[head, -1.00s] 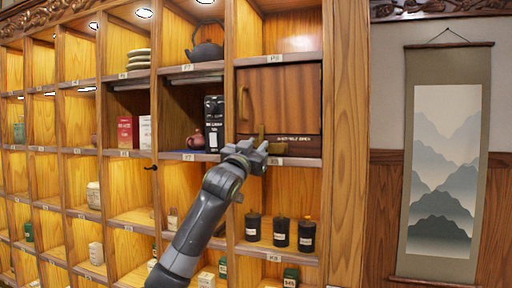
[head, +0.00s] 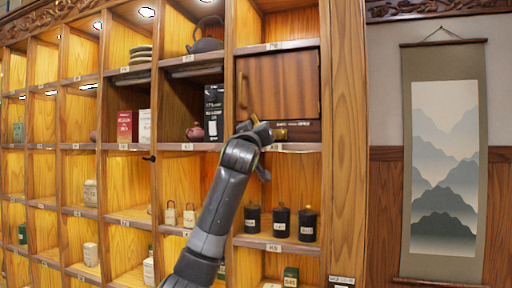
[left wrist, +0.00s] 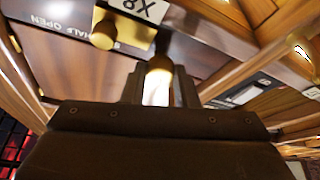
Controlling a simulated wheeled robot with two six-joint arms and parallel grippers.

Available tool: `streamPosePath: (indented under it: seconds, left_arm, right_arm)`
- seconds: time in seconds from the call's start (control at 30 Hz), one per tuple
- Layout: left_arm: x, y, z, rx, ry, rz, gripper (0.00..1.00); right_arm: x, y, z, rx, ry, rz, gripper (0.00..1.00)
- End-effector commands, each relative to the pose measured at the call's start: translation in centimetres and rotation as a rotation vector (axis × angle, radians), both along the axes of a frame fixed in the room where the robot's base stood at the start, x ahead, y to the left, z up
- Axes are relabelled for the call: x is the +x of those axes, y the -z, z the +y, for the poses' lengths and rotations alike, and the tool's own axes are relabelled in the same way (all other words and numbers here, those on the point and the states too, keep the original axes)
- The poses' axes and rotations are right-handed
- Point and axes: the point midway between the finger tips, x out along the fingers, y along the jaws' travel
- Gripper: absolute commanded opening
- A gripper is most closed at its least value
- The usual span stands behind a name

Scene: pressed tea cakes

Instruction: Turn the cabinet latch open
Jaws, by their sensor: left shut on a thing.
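The cabinet door (head: 285,82) is a brown wooden panel with a brass vertical handle at its left edge, and it sits closed in its cubby. Below it is a dark strip with small lettering. My left gripper (head: 258,133) is at this strip, shut on the brass latch, most of which it hides in the head view. My right gripper is not in view.
A black box (head: 213,112) and a small reddish teapot (head: 195,132) stand in the cubby left of the gripper. Black jars (head: 280,222) stand on the shelf below. A wooden post (head: 345,150) and a hanging scroll (head: 445,160) are to the right.

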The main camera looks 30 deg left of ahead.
Motion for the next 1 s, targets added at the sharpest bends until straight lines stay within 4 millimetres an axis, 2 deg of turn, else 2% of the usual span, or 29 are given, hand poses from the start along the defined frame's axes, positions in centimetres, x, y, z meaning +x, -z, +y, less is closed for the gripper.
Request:
streamPosePath:
  seconds: [0.03,0.1,0.4,0.67,1.0]
  left_arm:
    - [0.0,0.6,-0.2,-0.043,0.002,-0.011,0.04]
    - [0.0,0.5,-0.2,-0.109,0.002,-0.027,0.04]
    - [0.1,0.1,-0.3,-0.385,0.002,-0.09,0.04]
    - [0.1,-0.2,-0.4,-0.623,0.002,-0.147,0.04]
    - [0.2,-0.4,-0.4,-0.868,0.0,-0.206,0.04]
  right_arm:
    - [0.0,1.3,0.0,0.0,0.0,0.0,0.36]
    - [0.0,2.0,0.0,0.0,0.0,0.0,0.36]
    - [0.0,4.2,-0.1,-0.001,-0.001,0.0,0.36]
    - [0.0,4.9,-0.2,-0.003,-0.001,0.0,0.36]
    - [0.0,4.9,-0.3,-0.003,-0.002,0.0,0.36]
